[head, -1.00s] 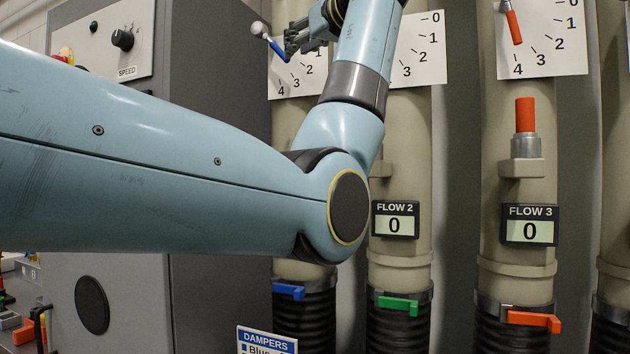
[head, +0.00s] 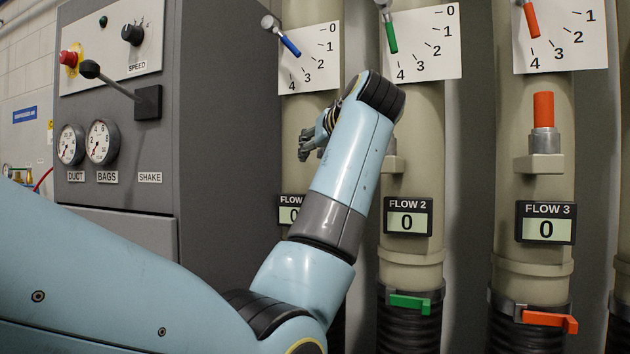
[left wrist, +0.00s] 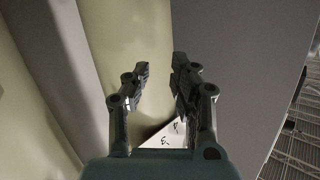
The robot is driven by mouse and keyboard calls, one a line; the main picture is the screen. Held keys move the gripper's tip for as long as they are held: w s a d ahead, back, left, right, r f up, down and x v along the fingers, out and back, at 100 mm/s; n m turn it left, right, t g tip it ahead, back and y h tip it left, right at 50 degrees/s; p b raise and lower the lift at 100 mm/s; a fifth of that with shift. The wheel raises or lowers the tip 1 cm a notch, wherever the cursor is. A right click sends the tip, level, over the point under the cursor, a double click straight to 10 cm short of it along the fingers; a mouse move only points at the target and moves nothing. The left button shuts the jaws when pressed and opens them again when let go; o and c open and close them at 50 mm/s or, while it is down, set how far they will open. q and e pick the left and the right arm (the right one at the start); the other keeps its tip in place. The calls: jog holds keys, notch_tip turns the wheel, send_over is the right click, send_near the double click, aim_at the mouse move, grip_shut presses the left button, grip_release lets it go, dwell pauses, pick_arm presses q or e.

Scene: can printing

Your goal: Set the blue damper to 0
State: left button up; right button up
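My left gripper (head: 304,147) is below that card, in front of the leftmost pipe, apart from the lever. In the left wrist view its two fingers (left wrist: 160,75) are apart with nothing between them. A corner of a white card (left wrist: 165,137) shows there, but no lever. My right gripper is not in view.
A green lever (head: 391,37) and an orange lever (head: 532,20) have their own dials to the right. The FLOW 2 (head: 407,217) and FLOW 3 (head: 546,223) displays read 0. A grey control cabinet (head: 225,150) with a black-knobbed lever (head: 90,69) stands left.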

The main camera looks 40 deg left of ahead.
pick_arm(q)
jog(key=shift+m+h, duration=0.5)
jog(key=f, duration=0.6)
jog(key=shift+s, duration=0.25)
jog(key=shift+c, duration=0.4)
